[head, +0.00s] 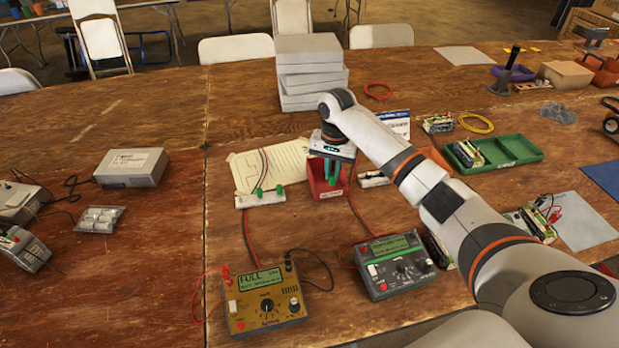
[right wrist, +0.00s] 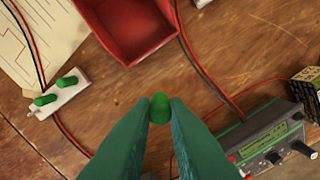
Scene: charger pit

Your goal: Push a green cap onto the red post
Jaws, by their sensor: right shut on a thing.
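My right gripper (head: 343,178) is shut on a small green cap (right wrist: 160,108), which shows between its green fingertips in the right wrist view. In that view the cap is over bare wood, nearer than the red bin (right wrist: 125,30). A white strip (right wrist: 68,96) at the left carries two upright green caps (right wrist: 67,82); this strip also shows in the head view (head: 262,199). A second white strip (head: 371,181) lies right of the red bin (head: 323,190), partly hidden by my right arm. I cannot make out the red post. My left gripper is out of view.
A yellow meter (head: 263,302) and a dark grey meter (head: 395,266) stand in front, with red and black leads on the table. A paper sheet (head: 262,166) lies behind the left strip. A green tray (head: 508,152) is at the right.

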